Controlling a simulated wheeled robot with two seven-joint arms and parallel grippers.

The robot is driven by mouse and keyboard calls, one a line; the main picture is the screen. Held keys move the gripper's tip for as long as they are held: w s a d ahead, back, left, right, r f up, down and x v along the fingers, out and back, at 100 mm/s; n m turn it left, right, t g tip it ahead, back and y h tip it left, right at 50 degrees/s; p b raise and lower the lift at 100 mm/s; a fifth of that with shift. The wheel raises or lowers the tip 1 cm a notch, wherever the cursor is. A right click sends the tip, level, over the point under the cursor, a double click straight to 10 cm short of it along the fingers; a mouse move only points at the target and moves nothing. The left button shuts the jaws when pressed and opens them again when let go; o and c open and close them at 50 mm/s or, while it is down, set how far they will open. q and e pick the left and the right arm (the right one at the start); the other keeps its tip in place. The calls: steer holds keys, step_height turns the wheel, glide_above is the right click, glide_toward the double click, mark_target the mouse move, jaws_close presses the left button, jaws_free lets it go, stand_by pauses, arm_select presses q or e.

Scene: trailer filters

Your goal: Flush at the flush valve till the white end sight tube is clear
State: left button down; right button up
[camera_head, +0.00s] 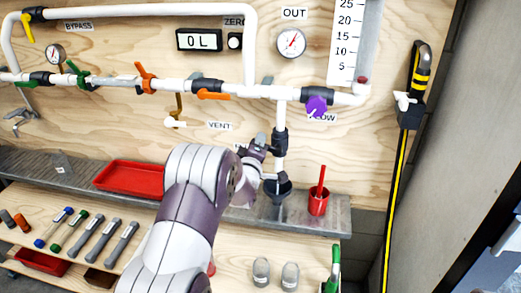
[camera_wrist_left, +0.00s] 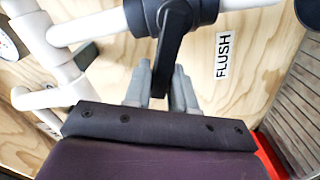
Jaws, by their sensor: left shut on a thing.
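The flush valve (camera_head: 280,141) is a dark valve on the white vertical pipe at the centre right of the board. In the left wrist view its dark body (camera_wrist_left: 205,12) sits on a white pipe beside the FLUSH label (camera_wrist_left: 222,56). My left gripper (camera_head: 258,146) is at the valve's left side. In the left wrist view my left gripper (camera_wrist_left: 160,90) is shut on the black valve handle (camera_wrist_left: 171,48), with a grey finger on each side. A dark funnel (camera_head: 279,187) is under the pipe. I cannot clearly pick out the sight tube. My right gripper is not in view.
A red cup (camera_head: 318,202) stands right of the funnel on the grey ledge (camera_head: 336,217). A red tray (camera_head: 131,174) lies to the left. Nearby are the purple knob (camera_head: 316,106), an orange lever (camera_head: 213,96) and the VENT valve (camera_head: 176,122). Tools lie on the lower shelf.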

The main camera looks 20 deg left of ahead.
arm_select(q)
steer(key=shift+s+a+f+n+b, duration=0.1)
steer(key=shift+f+n+b, duration=0.6)
steer(key=shift+n, duration=0.35)
steer(key=shift+a+f+n+b, duration=0.1)
steer(key=shift+f+n+b, duration=0.4)
steer(key=shift+n+b, duration=0.45)
steer(key=shift+n, duration=0.3)
steer(key=c, duration=1)
jaws_free()
steer(key=v, duration=1.2)
steer(key=shift+s+d, duration=0.1)
steer(key=shift+s, duration=0.25)
